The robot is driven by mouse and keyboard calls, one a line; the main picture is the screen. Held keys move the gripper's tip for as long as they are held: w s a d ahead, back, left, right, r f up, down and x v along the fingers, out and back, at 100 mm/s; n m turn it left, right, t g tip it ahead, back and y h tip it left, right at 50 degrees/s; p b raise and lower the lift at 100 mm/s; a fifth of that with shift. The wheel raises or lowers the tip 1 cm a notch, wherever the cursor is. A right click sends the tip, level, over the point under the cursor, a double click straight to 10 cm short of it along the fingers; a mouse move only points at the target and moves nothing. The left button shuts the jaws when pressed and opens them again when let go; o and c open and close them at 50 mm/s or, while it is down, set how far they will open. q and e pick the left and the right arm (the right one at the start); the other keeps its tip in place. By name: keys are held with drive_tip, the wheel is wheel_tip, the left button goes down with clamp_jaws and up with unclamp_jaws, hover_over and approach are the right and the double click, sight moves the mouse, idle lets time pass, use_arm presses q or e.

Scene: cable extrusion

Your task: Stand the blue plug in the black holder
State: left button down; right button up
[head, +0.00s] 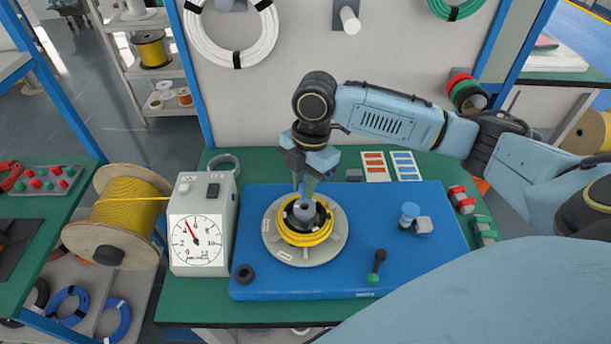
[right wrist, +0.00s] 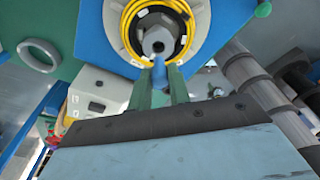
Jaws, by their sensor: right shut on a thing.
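My right gripper (head: 304,190) points down over the middle of the round grey turntable. It is shut on a slim blue plug (right wrist: 158,73), which shows between the green fingers in the right wrist view. The plug's lower end is close to the grey hub (right wrist: 155,42); I cannot tell whether they touch. A black cup (right wrist: 160,20) surrounds that hub, with a yellow cable coil (head: 307,236) around it. A separate small black ring-shaped holder (head: 245,274) lies at the blue board's front left corner. I cannot tell which black part is the task's holder. My left gripper is out of view.
The blue board (head: 350,280) also carries a blue knob (head: 409,211) beside a grey block (head: 423,225), and a green-tipped black lever (head: 376,264). A gauge box (head: 203,220) stands left of it.

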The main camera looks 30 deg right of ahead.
drive_tip(key=s+a+p, duration=0.3)
drive_tip(key=a+p, duration=0.5)
drive_tip(key=a, duration=0.9)
drive_tip(key=shift+s+a, duration=0.15)
drive_tip(key=shift+a, duration=0.15)
idle(0.4)
drive_tip(key=shift+f+b, duration=2.5)
drive_tip(key=shift+f, duration=3)
drive_tip(key=shift+f, duration=0.45)
